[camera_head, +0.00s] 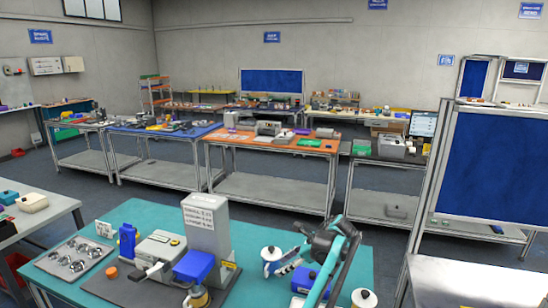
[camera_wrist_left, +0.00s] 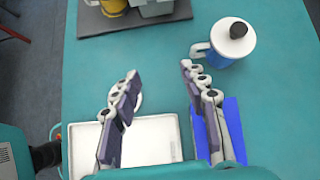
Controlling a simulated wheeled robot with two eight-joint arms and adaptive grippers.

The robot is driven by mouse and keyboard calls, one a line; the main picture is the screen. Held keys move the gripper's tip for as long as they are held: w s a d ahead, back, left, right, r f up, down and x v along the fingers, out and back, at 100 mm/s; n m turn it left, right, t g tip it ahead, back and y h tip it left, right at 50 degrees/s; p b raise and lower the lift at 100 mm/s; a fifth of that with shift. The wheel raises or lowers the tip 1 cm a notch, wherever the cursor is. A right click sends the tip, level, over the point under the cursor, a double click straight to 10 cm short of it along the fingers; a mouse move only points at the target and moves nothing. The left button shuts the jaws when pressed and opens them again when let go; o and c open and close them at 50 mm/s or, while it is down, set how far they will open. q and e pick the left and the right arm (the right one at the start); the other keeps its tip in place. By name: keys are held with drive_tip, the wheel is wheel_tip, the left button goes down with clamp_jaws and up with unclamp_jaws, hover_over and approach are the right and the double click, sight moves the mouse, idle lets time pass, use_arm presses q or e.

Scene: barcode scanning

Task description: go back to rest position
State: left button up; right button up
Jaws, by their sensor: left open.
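My left gripper (camera_head: 288,262) is over the right part of the teal table (camera_head: 150,215) in the head view. In the left wrist view, the left gripper (camera_wrist_left: 160,78) has its two fingers spread apart with nothing between them. A white tray (camera_wrist_left: 158,140) lies below the left finger, and a blue object (camera_wrist_left: 236,125) lies partly hidden by the right finger. My right gripper does not show in either view.
A dark board carries a grey device (camera_head: 160,250), a tall white box (camera_head: 207,222) and a blue-topped item (camera_head: 194,266). A metal plate with round parts (camera_head: 75,258) lies at left. Another white mug (camera_head: 364,298) stands near the front edge. The back-centre tabletop is fairly clear.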

use_arm(q)
drive_tip(key=s+a+r+n+h+b, duration=0.1)
drive_tip(key=s+a+r+n+h, duration=0.1)
drive_tip(key=s+a+r+n, duration=0.4)
drive_tip(key=s+a+r+n+t+h+b, duration=0.1)
drive_tip(key=s+a+r+n+h+b, duration=0.2)
drive_tip(key=s+a, duration=0.6)
drive_tip(key=s+a+f+n+t+h, duration=0.1)
drive_tip(key=s+f+n, duration=0.3)
drive_tip(key=s, duration=0.4)
drive_tip(key=s+a+f+n+t+h, duration=0.1)
drive_tip(key=s+a+f+n, duration=0.2)
drive_tip(key=s, duration=0.5)
drive_tip(key=s+a+f+n+t+h+b, duration=0.1)
drive_tip(key=s+f+n, duration=0.3)
drive_tip(key=s, duration=0.4)
drive_tip(key=shift+a+f+n+t, duration=0.3)
drive_tip(key=shift+a+f+n, duration=0.15)
drive_tip(key=shift+f, duration=0.35)
